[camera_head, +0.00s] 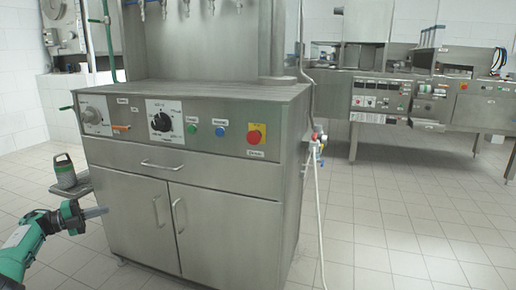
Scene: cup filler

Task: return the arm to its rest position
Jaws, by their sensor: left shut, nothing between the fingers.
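My left arm (25,245) is green and black and comes in from the lower left. My left gripper (104,211) is shut and empty. It points right, in front of the left side of the steel filler cabinet (140,220) in the picture. I cannot tell how far it is from the cabinet. My right gripper is out of the picture.
The cabinet has knobs, buttons and a red-on-yellow switch (256,134), with nozzles (187,8) above. A grey-green container (65,171) stands on a small side shelf (75,187). A white hose (318,200) hangs at right. Tiled floor (400,230) is clear at right.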

